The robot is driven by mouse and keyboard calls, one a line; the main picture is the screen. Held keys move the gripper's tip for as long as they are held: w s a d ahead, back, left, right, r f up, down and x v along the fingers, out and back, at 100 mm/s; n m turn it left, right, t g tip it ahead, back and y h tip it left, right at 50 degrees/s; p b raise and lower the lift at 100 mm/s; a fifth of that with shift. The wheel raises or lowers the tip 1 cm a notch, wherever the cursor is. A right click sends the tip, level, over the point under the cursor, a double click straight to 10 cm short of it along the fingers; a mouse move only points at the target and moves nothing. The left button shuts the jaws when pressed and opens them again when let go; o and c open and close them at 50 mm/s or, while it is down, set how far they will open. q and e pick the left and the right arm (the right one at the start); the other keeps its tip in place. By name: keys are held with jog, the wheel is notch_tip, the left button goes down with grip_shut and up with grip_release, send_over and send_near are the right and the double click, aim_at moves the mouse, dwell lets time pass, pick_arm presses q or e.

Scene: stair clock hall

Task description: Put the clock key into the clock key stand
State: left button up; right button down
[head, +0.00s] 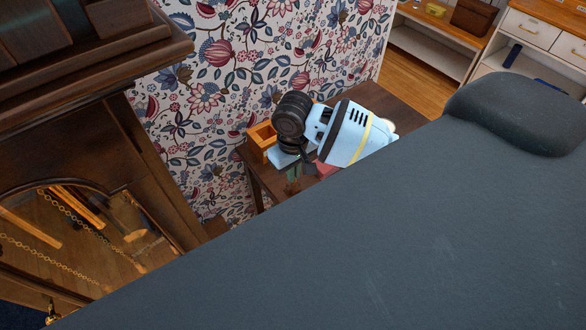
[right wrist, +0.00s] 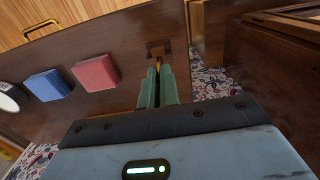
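My right gripper (right wrist: 157,72) points down over a small dark wooden table, its green fingers close together. A thin brass-coloured piece (right wrist: 157,61), seemingly the clock key, shows between the fingertips; most of it is hidden. Just beyond the tips is a small brown wooden block (right wrist: 157,46), seemingly the clock key stand. Whether key and block touch, I cannot tell. In the head view the right gripper (head: 291,180) is partly covered by its own light blue wrist, and the key cannot be made out. My left gripper is not in view.
On the table (head: 385,98) are a red block (right wrist: 96,72), a blue block (right wrist: 46,85) and an open orange wooden box (head: 263,139). A white round thing (right wrist: 7,101) is partly seen. A tall dark clock case (head: 150,160) stands at left. Patterned wallpaper is behind.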

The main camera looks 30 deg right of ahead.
jog(key=shift+f, duration=0.65)
jog(key=c, duration=1.6)
grip_release()
jog(key=shift+o, duration=0.2)
jog(key=shift+r, duration=3.95)
